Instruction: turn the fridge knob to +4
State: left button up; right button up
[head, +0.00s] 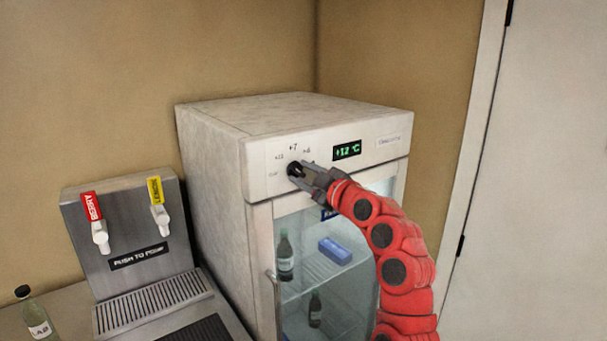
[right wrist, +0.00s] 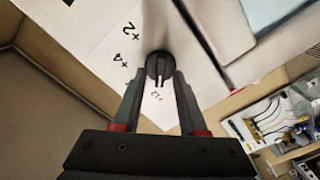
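The fridge knob (right wrist: 159,64) is a small dark round dial on the upper left of the fridge's front panel. It also shows in the head view (head: 293,169), partly covered by my gripper. Its pale pointer mark is turned towards a printed label that looks like +12. The green display (head: 347,150) reads +12 °C. My right gripper (right wrist: 161,76) is at the knob, with one fingertip on each side of it. The fingers stand apart by about the knob's width, and I see no clear grip on it. My left gripper is not in view.
The white fridge (head: 215,150) has a glass door with bottles and a blue box inside. A steel tap dispenser (head: 130,225) with red and yellow tap labels stands to its left. A small bottle (head: 36,315) is at the lower left. A door is at the right.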

grip_shut()
